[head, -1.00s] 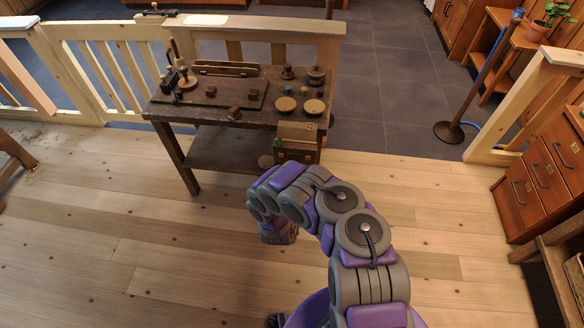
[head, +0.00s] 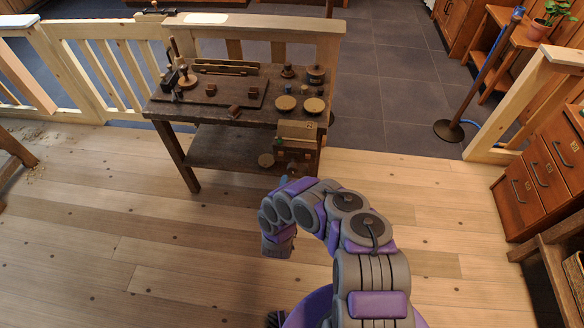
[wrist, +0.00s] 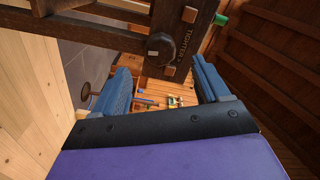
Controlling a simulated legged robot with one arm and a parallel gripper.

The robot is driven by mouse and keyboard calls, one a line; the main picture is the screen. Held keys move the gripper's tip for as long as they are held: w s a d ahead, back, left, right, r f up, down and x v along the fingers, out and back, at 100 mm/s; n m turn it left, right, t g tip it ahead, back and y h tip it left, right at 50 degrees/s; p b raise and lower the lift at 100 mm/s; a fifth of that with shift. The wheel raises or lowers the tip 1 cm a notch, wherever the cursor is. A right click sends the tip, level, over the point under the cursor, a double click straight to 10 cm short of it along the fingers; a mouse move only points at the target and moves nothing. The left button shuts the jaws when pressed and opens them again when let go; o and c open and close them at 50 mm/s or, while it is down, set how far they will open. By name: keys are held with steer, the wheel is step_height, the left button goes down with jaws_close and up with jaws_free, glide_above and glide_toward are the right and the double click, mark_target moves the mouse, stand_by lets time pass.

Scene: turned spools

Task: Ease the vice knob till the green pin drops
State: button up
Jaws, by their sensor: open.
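In the wrist view, a round dark knob (wrist: 160,47) is on a dark wooden bar (wrist: 120,35) with lettering that seems to read "TIGHTEN". A green pin (wrist: 221,20) sticks out at the bar's end. My gripper (wrist: 163,66) is open, its two blue fingers apart and empty. The knob shows beyond the fingertips, roughly between them; I see no contact, and the remaining distance is hard to judge. In the head view my arm hides most of my gripper, with a blue bit (head: 284,181) showing just in front of the workbench.
The dark workbench (head: 215,115) carries round pale lids (head: 314,105), small brown blocks and a wooden tool frame. A wooden railing (head: 100,65) stands behind it. Drawers (head: 540,165) and a blue-topped post (head: 480,85) are at the right. The plank floor in front is clear.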

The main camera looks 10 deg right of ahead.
mark_target(291, 172)
steer(key=b+x, duration=0.2)
steer(key=x, duration=0.2)
steer(key=b+x, duration=0.1)
steer(key=x, duration=0.4)
steer(key=shift+f+b, duration=0.25)
steer(key=shift+b, duration=0.15)
steer(key=shift+w+d+r, duration=0.15)
steer(key=shift+w, duration=0.45)
steer(key=shift+c, duration=0.2)
steer(key=shift+s, duration=0.1)
steer(key=c, duration=0.9)
